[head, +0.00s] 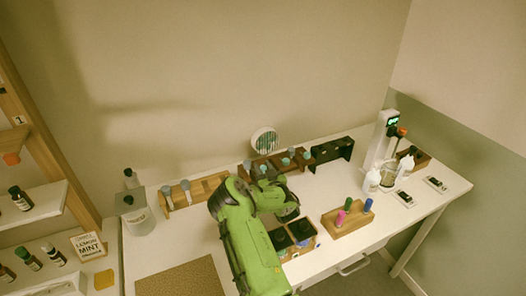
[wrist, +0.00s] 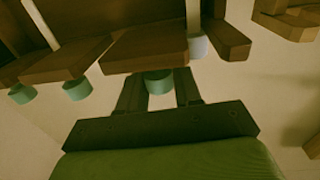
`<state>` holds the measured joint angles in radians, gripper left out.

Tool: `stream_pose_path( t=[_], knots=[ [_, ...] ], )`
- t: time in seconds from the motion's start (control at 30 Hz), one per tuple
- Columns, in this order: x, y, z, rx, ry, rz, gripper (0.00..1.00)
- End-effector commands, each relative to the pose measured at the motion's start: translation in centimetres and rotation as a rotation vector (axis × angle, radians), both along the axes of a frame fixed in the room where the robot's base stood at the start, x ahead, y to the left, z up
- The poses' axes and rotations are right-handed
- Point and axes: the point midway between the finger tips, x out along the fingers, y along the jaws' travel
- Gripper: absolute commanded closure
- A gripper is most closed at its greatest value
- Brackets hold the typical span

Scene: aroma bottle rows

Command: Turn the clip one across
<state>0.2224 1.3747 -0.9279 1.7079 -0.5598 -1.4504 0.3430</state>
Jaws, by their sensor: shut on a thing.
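My gripper (wrist: 158,76) is at the dark brown wooden rack (head: 274,163) at the back of the white table. In the wrist view its two dark fingers stand either side of a teal round piece (wrist: 159,84) below a wooden block (wrist: 146,50); it is shut on that piece. Two more teal pieces, one left (wrist: 77,90) and one far left (wrist: 22,94), show beside it. In the head view, my green arm hides the fingertips and part of the rack. Several grey-teal tops (head: 285,161) show along the rack. I cannot tell which part is the clip.
A lighter wooden rack (head: 197,190) stands left and a black rack (head: 332,151) right. A wooden block with coloured pegs (head: 347,220) and dark square containers (head: 301,231) stand in front. White bottles (head: 372,182) are at the right. The cork mat (head: 182,281) is bare.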

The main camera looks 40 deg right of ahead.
Motion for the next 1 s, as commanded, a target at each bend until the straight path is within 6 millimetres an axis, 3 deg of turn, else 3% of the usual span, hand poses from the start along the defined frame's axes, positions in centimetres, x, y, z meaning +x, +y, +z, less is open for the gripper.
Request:
stream_pose_path(
  t=[0.03,0.1,1.0],
  knots=[
    [-0.1,-0.1,1.1,0.002,0.009,0.032,0.97],
    [-0.1,0.0,1.0,0.002,0.006,0.080,0.97],
    [0.1,0.0,-0.4,0.001,-0.004,0.789,0.97]
  ],
)
